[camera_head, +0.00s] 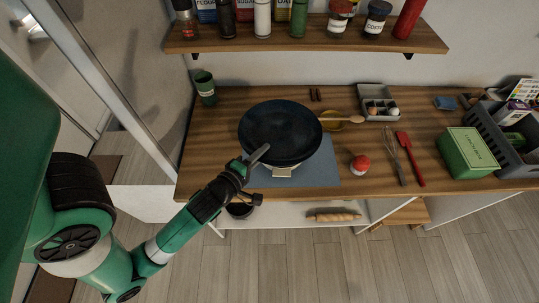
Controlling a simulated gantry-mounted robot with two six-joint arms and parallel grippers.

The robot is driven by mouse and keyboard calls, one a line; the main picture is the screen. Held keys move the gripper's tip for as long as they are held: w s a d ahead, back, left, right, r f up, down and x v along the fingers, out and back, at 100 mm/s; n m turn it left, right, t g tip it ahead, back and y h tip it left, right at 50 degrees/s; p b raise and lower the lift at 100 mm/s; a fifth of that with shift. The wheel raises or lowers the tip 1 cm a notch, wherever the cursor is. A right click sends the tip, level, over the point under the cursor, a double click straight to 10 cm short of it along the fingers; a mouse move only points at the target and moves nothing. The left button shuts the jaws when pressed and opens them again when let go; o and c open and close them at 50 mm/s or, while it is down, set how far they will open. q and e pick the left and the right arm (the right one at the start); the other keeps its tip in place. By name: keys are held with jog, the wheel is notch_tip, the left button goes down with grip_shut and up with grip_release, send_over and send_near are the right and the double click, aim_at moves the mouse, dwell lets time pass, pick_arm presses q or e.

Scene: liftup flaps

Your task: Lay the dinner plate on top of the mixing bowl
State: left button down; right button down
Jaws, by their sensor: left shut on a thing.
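I cannot make out a dinner plate or a clear mixing bowl. A small yellow bowl (350,126) with a wooden spoon is behind the pan to its right. My right gripper is not in view.
On the wooden counter (225,125) are a green cup (205,87), red-topped jar (359,164), whisk (391,152), red spatula (410,158), egg tray (377,103), green box (467,152) and grey crate (513,147). A loaded shelf (300,46) hangs above. A dark bowl (240,210) sits below.

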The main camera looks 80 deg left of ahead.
pick_arm(q)
jog(key=shift+w+r, duration=0.1)
jog(key=f+b, duration=0.1)
jog(key=w+a+f+b, duration=0.1)
jog(key=f, duration=0.1)
jog(key=f+b, duration=0.1)
jog(key=shift+w+a+f, duration=0.15)
jog(key=shift+w+f, duration=0.05)
jog(key=shift+w, duration=0.05)
jog(key=shift+f+b, duration=0.4)
jog(key=shift+b, duration=0.1)
jog(key=shift+s+r, duration=0.15)
jog(key=shift+f+b, duration=0.45)
jog(key=shift+f, duration=0.15)
